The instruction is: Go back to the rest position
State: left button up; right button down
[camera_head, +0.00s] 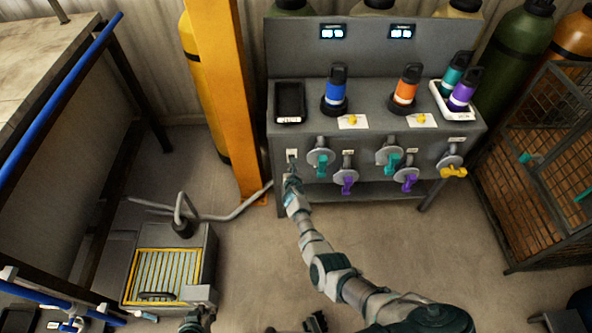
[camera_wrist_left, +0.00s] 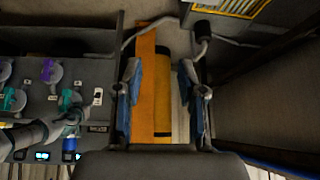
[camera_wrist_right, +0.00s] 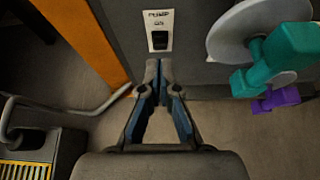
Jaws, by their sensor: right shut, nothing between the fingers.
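My right arm reaches out to the front of the grey console (camera_head: 375,148). My right gripper (camera_head: 291,178) is shut and empty, just below a small switch plate (camera_head: 292,154). In the right wrist view the closed fingertips (camera_wrist_right: 154,66) are just below the black switch (camera_wrist_right: 159,40) under a label with "ON"; I cannot tell whether they touch. My left gripper (camera_head: 256,320) is low at the bottom edge of the head view, partly cut off. In the left wrist view its fingers (camera_wrist_left: 165,88) are wide apart with nothing between them.
A yellow post (camera_head: 222,95) stands left of the console. A grey tank with a yellow-rimmed grate (camera_head: 165,277) and a bent hose is on the floor at left. A bench with a blue rail (camera_head: 62,95) is far left. A wire cage (camera_head: 535,165) stands right. Valve handles line the console front.

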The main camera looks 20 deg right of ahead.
pick_arm(q)
jog(key=shift+a+f, duration=0.1)
jog(key=shift+a, duration=0.3)
pick_arm(e)
jog(key=shift+a, duration=0.4)
